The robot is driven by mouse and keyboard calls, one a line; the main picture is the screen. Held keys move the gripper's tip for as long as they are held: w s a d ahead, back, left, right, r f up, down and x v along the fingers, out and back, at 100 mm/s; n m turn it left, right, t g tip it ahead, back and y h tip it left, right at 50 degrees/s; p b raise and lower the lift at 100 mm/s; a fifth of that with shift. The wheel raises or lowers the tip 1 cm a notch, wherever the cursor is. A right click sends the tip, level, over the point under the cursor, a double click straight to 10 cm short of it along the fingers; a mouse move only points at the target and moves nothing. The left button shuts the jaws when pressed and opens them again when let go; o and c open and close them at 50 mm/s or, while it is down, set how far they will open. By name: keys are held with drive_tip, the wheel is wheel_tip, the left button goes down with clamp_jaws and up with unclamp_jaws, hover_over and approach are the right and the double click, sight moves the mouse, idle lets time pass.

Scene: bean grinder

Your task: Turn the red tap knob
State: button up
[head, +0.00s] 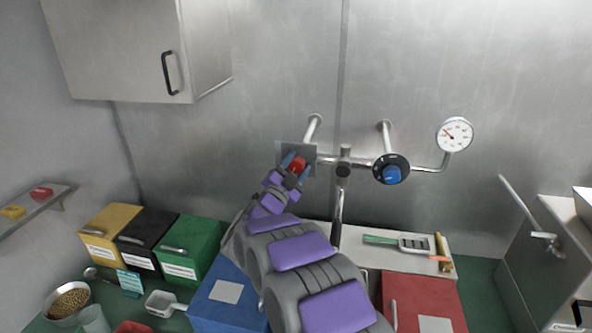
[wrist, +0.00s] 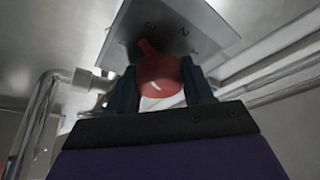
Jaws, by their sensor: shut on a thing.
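The red tap knob (head: 298,163) sits on a square metal plate (head: 282,152) on the pipe at the back wall. In the wrist view the red knob (wrist: 160,78) is between the two dark fingers of my gripper (wrist: 163,90), and its narrow pointer tilts up and slightly left on the numbered plate (wrist: 175,25). My gripper (head: 293,166) is shut on the knob. Part of the knob and plate is hidden behind the gripper in the head view.
A black dial with a blue knob (head: 391,171) and a white gauge (head: 455,135) are on the pipe to the right. A wall cabinet (head: 130,50) hangs upper left. Yellow, black and green (head: 190,248) boxes stand lower left, with blue (head: 215,300) and red (head: 420,300) ones in front.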

drive_tip(key=o, duration=1)
drive_tip(key=shift+a, duration=0.1)
drive_tip(key=p+v, duration=0.1)
drive_tip(key=v, duration=1.6)
drive_tip(key=shift+f, duration=0.2)
drive_tip(key=shift+s+a, duration=0.1)
drive_tip(key=shift+a, duration=0.05)
